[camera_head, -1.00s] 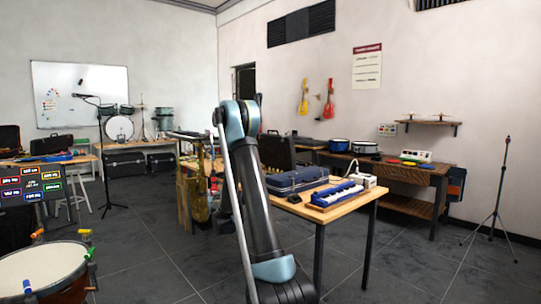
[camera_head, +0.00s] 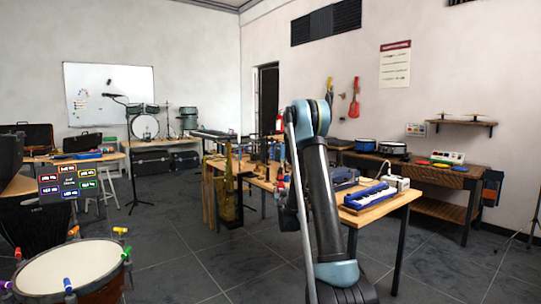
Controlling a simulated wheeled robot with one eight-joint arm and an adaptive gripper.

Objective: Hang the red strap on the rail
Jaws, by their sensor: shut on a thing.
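My arm rises in the middle of the head view and bends at its upper joint. My gripper is hidden behind the arm's links, so neither its fingers nor what they hold can be seen. I cannot make out the red strap for certain. A small red patch shows just left of my arm, too small to identify. I cannot pick out the rail either.
A wooden table (camera_head: 400,202) with a blue-and-white keyboard (camera_head: 370,195) stands right of my arm. A saxophone (camera_head: 229,195) stands left. A drum (camera_head: 65,272) is at front left. A red instrument (camera_head: 354,100) hangs on the back wall. Grey floor (camera_head: 195,265) is open left of my arm.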

